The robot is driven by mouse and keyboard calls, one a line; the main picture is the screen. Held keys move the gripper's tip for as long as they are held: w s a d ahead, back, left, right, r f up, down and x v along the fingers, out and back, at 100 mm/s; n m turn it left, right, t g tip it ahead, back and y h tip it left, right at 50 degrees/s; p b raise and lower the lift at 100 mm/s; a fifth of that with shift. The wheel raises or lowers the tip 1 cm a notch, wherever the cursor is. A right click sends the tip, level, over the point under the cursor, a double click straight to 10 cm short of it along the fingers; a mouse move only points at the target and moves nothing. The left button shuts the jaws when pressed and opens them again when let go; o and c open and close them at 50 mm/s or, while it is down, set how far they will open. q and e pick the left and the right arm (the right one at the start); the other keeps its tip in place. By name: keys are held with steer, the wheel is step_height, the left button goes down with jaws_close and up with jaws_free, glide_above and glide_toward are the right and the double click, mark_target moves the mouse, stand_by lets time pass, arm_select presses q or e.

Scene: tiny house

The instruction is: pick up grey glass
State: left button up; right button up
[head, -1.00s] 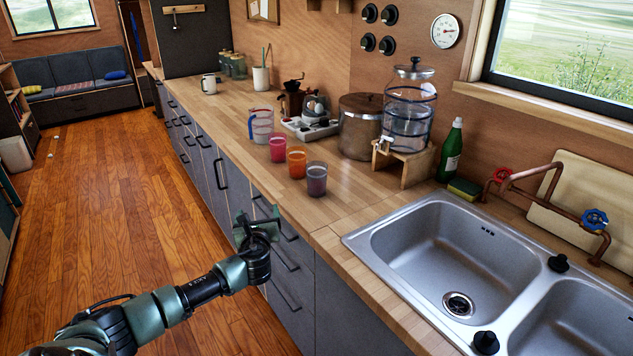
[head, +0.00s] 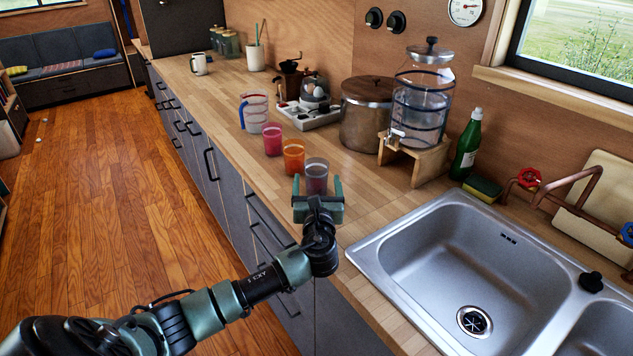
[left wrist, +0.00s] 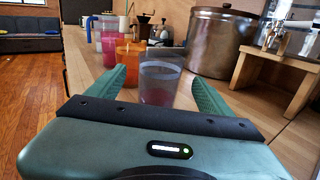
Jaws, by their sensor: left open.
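The grey glass (head: 316,174) stands upright on the wooden counter, nearest to me in a row of glasses. In the left wrist view the grey glass (left wrist: 160,82) is between the two green fingers, toward their tips. My left gripper (head: 317,188) is open, level with the glass, with a finger on either side of it. I see gaps in the wrist view, so it does not look gripped. The lower front of the glass is hidden by the gripper in the head view. My right gripper is not in view.
An orange glass (head: 294,157) stands close behind the grey one, with a pink glass (head: 272,139) and a measuring jug (head: 254,113) beyond. A pot (head: 366,115) and a water dispenser (head: 418,100) stand along the wall. The sink (head: 450,250) is at right.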

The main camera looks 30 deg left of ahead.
mark_target(317, 186)
arm_select(q)
steer(key=shift+w+a+f, duration=0.15)
steer(key=shift+w+f, duration=0.05)
steer(key=shift+f, duration=0.45)
steer(key=shift+w+a+f, duration=0.15)
steer(key=shift+f, duration=0.45)
steer(key=shift+w+a, duration=0.3)
steer(key=shift+w, duration=0.2)
steer(key=shift+w+a, duration=0.25)
steer(key=shift+w, duration=0.05)
steer(key=x, duration=0.4)
steer(key=shift+w+a, duration=0.2)
steer(key=shift+w, duration=0.2)
steer(key=shift+c, duration=0.9)
steer(key=c, duration=1.5)
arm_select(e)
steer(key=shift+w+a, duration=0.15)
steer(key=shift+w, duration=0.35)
